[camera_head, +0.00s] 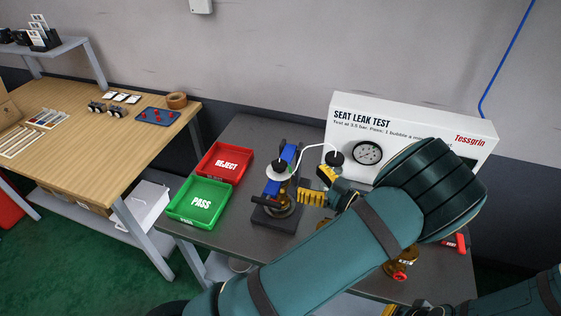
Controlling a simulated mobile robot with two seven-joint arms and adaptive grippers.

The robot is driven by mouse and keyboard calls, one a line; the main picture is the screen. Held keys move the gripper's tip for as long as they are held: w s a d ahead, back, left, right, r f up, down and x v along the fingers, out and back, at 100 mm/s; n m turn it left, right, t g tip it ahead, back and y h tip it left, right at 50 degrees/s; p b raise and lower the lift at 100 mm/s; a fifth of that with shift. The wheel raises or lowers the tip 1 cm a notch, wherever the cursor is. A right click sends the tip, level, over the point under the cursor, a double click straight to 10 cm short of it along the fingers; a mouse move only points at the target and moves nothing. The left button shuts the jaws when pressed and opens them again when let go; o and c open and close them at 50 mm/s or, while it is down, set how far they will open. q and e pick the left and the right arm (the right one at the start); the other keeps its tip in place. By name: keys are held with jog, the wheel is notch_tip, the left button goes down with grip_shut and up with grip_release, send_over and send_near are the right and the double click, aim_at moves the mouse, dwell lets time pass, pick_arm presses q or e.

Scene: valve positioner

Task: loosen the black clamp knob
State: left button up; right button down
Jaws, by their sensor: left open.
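A clamp fixture (264,217) with blue jaws and a dark base stands on the dark bench, holding a brass valve body (281,203) under a white disc (281,172). A black bar-like part (259,199) sticks out at the fixture's left side; I cannot tell for sure whether it is the clamp knob. My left gripper (307,198), with yellow ribbed fingers, is open just right of the fixture, its tips near the brass body. I cannot tell whether they touch. My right gripper (405,311) shows only partly at the bottom edge.
A red REJECT tray (222,163) and a green PASS tray (198,203) lie left of the fixture. A white seat leak test box (410,125) stands behind, joined by a white tube. Another brass valve (402,268) lies right of my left forearm.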

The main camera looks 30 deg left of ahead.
aim_at(286, 167)
pick_arm(q)
jog(key=a, duration=0.3)
jog(key=w+a, duration=0.1)
jog(key=a, duration=0.6)
jog(key=shift+w+a, duration=0.15)
jog(key=shift+a, duration=0.15)
jog(key=c, duration=1.2)
